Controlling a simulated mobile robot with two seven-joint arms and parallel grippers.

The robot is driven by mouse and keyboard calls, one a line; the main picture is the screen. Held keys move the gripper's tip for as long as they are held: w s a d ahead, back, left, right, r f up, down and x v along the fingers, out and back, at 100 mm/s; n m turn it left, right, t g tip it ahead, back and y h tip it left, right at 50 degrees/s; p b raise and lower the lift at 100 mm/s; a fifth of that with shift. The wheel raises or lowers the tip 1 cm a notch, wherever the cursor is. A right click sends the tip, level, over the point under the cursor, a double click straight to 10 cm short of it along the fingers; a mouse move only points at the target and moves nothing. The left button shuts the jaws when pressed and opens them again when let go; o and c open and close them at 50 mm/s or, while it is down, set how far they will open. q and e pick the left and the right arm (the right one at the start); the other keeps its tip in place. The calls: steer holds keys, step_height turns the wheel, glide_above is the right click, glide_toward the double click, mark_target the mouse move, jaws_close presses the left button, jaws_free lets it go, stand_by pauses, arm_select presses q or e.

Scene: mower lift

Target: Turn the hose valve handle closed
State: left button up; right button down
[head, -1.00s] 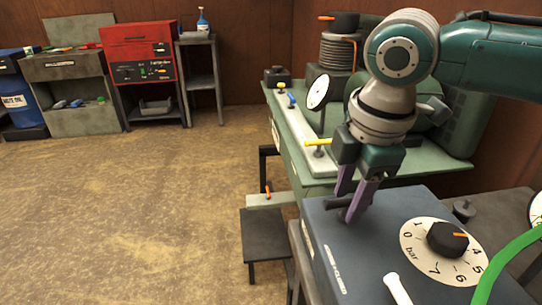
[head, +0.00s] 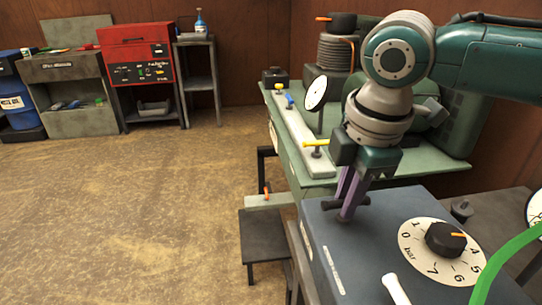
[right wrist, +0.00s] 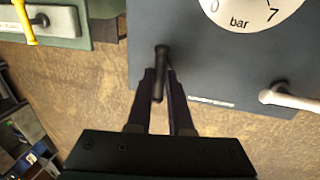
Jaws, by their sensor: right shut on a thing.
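A black bar handle (head: 330,204) sits on top of the blue-grey box (head: 375,235), near its left edge. My right gripper (head: 347,214) comes down from above with its purple fingers on this handle. In the right wrist view the black handle (right wrist: 161,58) lies between the two fingers, which are closed on it. The fingers hide part of the handle and its base. A label (head: 336,277) on the box near the left edge is too small to read surely. My left gripper is not in view.
The box also carries a bar dial (head: 441,251) with a black knob and a white handle (head: 396,288). A green hose (head: 503,260) arcs at the right. Behind stands a green bench (head: 300,180) with a yellow handle (head: 316,143) and a gauge. Floor at left is clear.

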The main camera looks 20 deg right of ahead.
steer(key=shift+r+m+p, duration=0.2)
steer(key=shift+m+p, duration=0.4)
steer(key=shift+p, duration=0.45)
steer(key=m+p, duration=0.3)
steer(key=shift+a+h+p, duration=0.1)
steer(key=shift+h+p, duration=0.2)
steer(key=shift+p, duration=0.1)
steer(key=m+g+p, duration=0.1)
steer(key=m+p, duration=0.1)
steer(key=m, duration=0.2)
steer(key=shift+w+f+h, duration=0.1)
steer(key=shift+w+h, duration=0.05)
steer(key=shift+h, duration=0.15)
steer(key=shift+m+p, duration=0.4)
steer(key=shift+m, duration=0.5)
steer(key=m, duration=0.2)
steer(key=shift+w+f+m+g, duration=0.1)
steer(key=shift+m+g, duration=0.2)
steer(key=shift+g, duration=0.1)
steer(key=m, duration=0.4)
steer(key=shift+w+m+g, duration=0.1)
steer(key=shift+m+g, duration=0.3)
steer(key=shift+m, duration=0.3)
